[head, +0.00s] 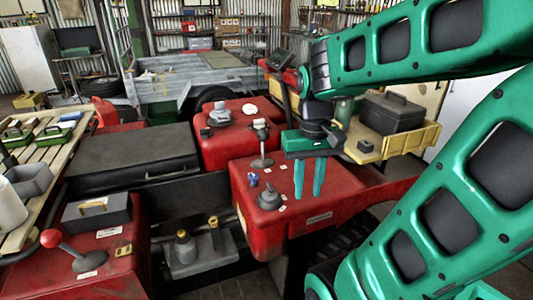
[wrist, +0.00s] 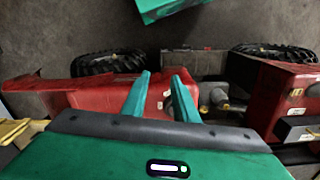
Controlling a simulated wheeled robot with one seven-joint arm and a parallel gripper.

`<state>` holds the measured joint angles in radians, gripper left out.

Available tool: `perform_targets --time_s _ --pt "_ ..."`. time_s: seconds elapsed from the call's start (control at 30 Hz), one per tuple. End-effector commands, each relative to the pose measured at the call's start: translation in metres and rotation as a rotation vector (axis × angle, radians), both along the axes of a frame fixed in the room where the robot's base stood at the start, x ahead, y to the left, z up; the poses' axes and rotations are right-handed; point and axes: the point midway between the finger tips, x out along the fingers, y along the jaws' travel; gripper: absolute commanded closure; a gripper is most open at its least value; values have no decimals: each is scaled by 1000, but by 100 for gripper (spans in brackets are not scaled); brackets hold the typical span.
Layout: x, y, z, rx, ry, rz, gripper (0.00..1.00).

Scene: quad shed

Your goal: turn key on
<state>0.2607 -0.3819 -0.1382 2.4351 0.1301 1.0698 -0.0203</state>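My gripper (head: 308,192) hangs with its two green fingers pointing down, over the right part of the red console (head: 335,190). The fingers are apart with nothing between them. In the wrist view my gripper (wrist: 160,82) also shows an open gap, with red bodywork (wrist: 92,98) beyond it. A small blue knob-like piece (head: 253,180) stands on the console's left part, left of the fingers and apart from them; it may be the key, but it is too small to tell. A dark grey conical piece (head: 269,197) sits between it and my gripper.
A lever (head: 262,142) stands on the console's far side. A red-knobbed lever (head: 50,238) and grey box (head: 96,213) are on the red body at left. A black seat (head: 132,160) lies behind. A toolbox (head: 391,112) stands on a wooden crate at right.

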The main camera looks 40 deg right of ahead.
Motion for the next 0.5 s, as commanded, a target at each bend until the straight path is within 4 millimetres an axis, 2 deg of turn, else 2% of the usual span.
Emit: perform_targets --time_s 0.03,0.1,0.2,0.3,0.4,0.5 --pt "21 -3 5 -4 4 23 73" --pt "49 -4 12 -6 4 60 73" --pt "87 -4 18 -3 4 112 73" --pt "117 -2 20 5 0 155 73" --pt "136 -1 22 12 -2 184 73" --pt "146 1 21 15 -3 199 73"
